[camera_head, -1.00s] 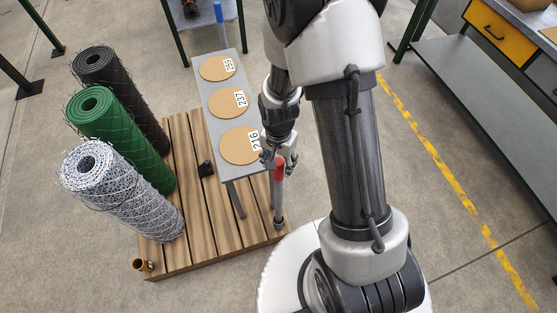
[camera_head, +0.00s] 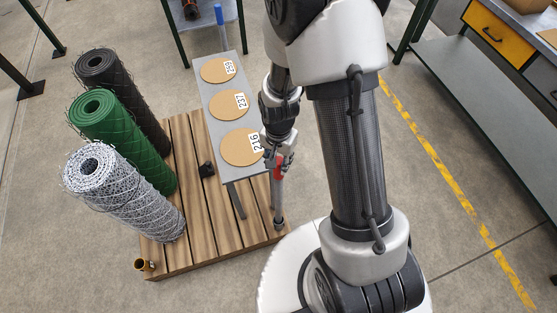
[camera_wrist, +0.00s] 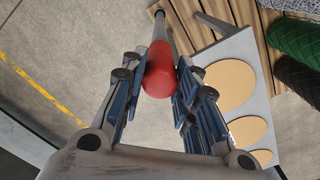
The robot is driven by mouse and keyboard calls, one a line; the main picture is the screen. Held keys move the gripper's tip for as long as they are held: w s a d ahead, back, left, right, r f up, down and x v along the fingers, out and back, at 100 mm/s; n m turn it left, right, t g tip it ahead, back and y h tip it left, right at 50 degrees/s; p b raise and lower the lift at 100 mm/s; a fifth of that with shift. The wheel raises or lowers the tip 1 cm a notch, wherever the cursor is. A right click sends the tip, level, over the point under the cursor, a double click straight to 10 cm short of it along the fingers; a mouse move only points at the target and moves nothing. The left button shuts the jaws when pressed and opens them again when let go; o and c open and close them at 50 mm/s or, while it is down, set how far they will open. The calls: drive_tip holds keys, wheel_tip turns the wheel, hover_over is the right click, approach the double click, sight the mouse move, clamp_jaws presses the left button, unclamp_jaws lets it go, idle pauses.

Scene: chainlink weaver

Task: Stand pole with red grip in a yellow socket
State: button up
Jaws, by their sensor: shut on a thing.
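White, green and black mesh rolls (camera_head: 128,190) stand on the pallet (camera_head: 225,238)'s left side. A grey bench (camera_head: 236,165) with several numbered brown discs is just left of my gripper. A pole with a blue top (camera_head: 219,16) stands at its far end.

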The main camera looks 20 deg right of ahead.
wheel_tip(320, 180, up, 15)
drive_tip(key=p, duration=1)
drive_tip(key=shift+p, duration=0.35)
drive_tip(key=shift+w, duration=0.1)
